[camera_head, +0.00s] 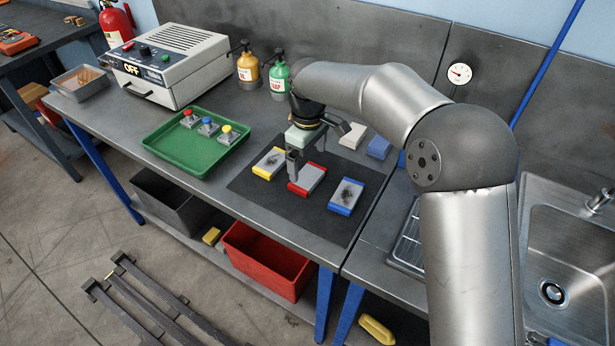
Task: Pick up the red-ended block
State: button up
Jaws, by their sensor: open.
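The red-ended block (308,180) lies on the dark mat (258,203) on the bench, between a yellow-ended block (269,163) and a blue-ended block (346,197). It is grey on top with a red near end and a red strip at its far end. My gripper (291,174) is open, pointing down at the block's left side. Its fingers overlap the block's left edge in the picture, and I cannot tell whether they touch it. Part of the block's left side is hidden behind a finger. The blue-ended and yellow-ended blocks have dark smudges on top.
A green tray (160,143) with three small fittings with red, blue and yellow tops is at the left. A pale block (352,136) and a blue block (378,147) lie behind the mat. A sink (570,250) is at right.

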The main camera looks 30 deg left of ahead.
aim_at(307, 176)
jog(key=shift+s+f+p, duration=0.1)
jog(key=shift+f+p, duration=0.65)
jog(key=shift+f, duration=2)
jog(key=c, duration=1.2)
jog(key=shift+r, duration=0.1)
jog(key=shift+c, duration=0.4)
